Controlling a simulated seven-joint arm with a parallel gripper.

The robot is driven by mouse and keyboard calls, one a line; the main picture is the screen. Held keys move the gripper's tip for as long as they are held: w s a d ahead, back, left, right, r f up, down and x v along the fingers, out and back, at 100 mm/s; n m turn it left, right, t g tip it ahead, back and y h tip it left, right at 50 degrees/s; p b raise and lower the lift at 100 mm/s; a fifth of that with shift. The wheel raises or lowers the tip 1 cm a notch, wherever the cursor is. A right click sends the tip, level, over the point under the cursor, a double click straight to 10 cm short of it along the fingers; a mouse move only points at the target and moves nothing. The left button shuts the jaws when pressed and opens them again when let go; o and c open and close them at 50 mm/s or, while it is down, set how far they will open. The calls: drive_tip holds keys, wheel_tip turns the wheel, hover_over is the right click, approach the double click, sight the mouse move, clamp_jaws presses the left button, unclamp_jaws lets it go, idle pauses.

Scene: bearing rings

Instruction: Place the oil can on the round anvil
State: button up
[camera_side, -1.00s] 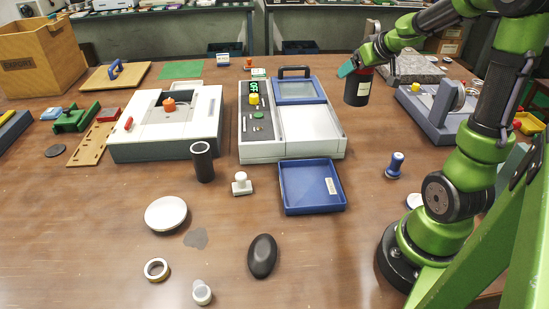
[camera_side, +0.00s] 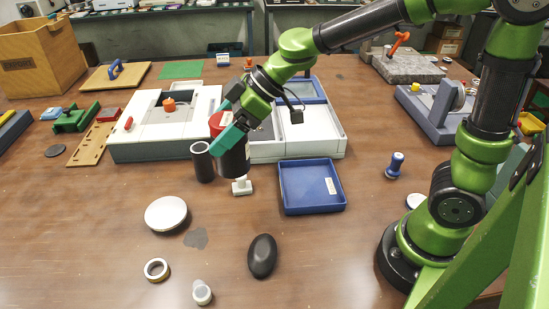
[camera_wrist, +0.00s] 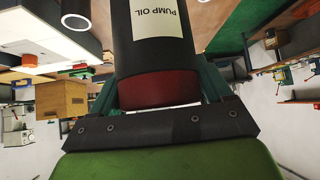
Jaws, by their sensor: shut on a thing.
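The oil can, a dark cylinder with a red end (camera_side: 236,163), is held by my gripper (camera_side: 231,130) above the table near the middle of the side view. In the wrist view the can (camera_wrist: 205,30) shows a white "PUMP OIL" label and a red band between the fingers. My gripper (camera_wrist: 160,98) is shut on it there. The can appears roughly upright and in the air. A white round disc (camera_side: 166,213) lies on the table below and left of the can; I cannot tell whether it is the round anvil. A smaller dark disc (camera_side: 55,151) lies at far left.
A black hollow tube (camera_side: 203,163) stands just left of the can. A blue tray (camera_side: 312,208) and a black oval object (camera_side: 262,256) are nearby. White-grey machines stand behind. The front left table is fairly open.

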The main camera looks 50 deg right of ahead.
drive_tip(key=s+a+n+g, duration=0.1)
drive_tip(key=s+a+n, duration=0.15)
drive_tip(key=a, duration=0.25)
wheel_tip(320, 180, down, 7)
drive_tip(key=w+a+f, duration=0.2)
drive_tip(key=w+a, duration=0.2)
drive_tip(key=w, duration=0.3)
drive_tip(key=w+a+f, duration=0.2)
drive_tip(key=w+a, duration=0.1)
drive_tip(key=w, duration=0.4)
drive_tip(key=shift+a+f+m+y, duration=0.35)
drive_tip(key=shift+y, duration=0.05)
drive_tip(key=shift+f, duration=0.1)
drive_tip(key=o, duration=1.5)
drive_tip(key=shift+f, duration=0.15)
